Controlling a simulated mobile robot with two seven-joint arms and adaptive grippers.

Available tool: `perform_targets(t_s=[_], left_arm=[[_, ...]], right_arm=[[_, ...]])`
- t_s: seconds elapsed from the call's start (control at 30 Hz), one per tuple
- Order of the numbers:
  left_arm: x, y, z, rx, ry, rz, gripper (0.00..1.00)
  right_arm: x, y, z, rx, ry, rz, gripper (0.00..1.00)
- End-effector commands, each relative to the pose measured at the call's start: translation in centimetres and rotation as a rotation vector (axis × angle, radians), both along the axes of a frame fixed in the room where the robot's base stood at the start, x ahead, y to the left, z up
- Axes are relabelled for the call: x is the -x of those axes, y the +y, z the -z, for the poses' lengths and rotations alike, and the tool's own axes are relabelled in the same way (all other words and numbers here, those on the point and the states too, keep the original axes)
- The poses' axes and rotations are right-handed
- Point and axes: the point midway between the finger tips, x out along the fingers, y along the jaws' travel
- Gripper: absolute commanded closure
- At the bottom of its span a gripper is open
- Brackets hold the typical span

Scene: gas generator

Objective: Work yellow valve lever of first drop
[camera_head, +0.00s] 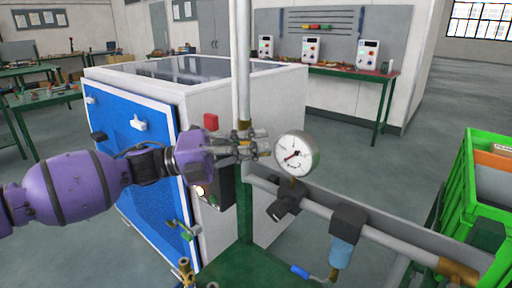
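My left gripper (260,147) reaches in from the left, with its fingers at the upright pipe (243,60), close to a brass fitting (242,131). Its fingers overlap the pipe in the picture, and I cannot tell whether they are apart or closed, or whether they touch anything. No clearly yellow lever shows; the valve at the pipe is partly hidden by the gripper. A round pressure gauge (296,152) is just right of the fingertips. My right gripper is out of view.
A white cabinet with a blue door (140,150) stands behind my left arm. A horizontal pipe (330,216) runs to the lower right, with a blue-handled valve (301,271) below it. A green crate (485,145) is at the right. Open floor lies behind.

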Motion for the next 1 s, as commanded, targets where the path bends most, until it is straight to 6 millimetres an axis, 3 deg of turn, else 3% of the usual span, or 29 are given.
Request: perform_targets(t_s=[0.53,1.0], left_arm=[[0.0,0.1,-0.2,0.029,0.023,-0.002,1.0],[-0.3,0.5,-2.6,0.283,0.205,-0.003,1.0]], right_arm=[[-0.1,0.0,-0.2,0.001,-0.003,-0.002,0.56],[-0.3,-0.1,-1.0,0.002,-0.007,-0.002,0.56]])
